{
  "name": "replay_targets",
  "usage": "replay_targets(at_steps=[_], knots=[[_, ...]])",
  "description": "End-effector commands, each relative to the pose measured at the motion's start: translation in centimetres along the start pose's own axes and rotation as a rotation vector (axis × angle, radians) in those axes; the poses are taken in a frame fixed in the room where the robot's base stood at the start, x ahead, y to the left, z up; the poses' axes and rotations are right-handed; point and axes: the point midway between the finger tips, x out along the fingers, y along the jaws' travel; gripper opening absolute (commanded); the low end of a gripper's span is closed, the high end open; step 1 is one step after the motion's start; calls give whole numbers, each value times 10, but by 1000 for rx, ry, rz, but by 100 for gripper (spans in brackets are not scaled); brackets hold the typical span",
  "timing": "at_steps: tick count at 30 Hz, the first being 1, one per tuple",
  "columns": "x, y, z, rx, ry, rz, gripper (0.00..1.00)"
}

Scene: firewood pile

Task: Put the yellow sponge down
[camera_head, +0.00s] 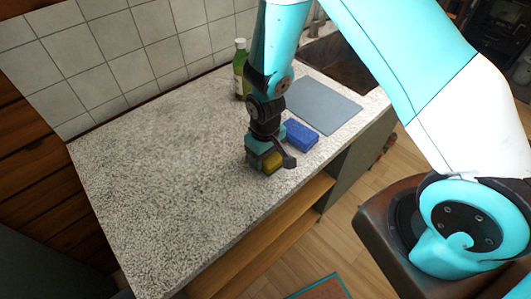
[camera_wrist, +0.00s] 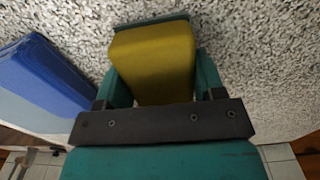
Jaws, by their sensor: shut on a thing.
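The yellow sponge (camera_head: 271,161) is between the fingers of my gripper (camera_head: 266,163), low over the speckled countertop (camera_head: 160,160). In the wrist view the yellow sponge (camera_wrist: 153,62) fills the space between the teal fingers of my gripper (camera_wrist: 155,80), which is shut on it. I cannot tell whether the sponge's underside touches the counter. Part of the sponge is hidden by the gripper.
A blue sponge (camera_head: 300,135) lies close to the right of my gripper; it also shows in the wrist view (camera_wrist: 40,75). The counter's left side is clear.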

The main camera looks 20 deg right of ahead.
Motion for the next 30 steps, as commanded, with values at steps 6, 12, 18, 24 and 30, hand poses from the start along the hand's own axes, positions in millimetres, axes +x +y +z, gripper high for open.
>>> replay_targets(at_steps=[6, 12, 18, 24, 30], knots=[[1, 0, 0, 0, 1, 0, 28], [3, 0, 0, 0, 0, 0, 83], [3, 0, 0, 0, 0, 0, 88], [-4, 0, -1, 0, 3, 0, 88], [-34, 0, -2, 0, 7, 0, 88]])
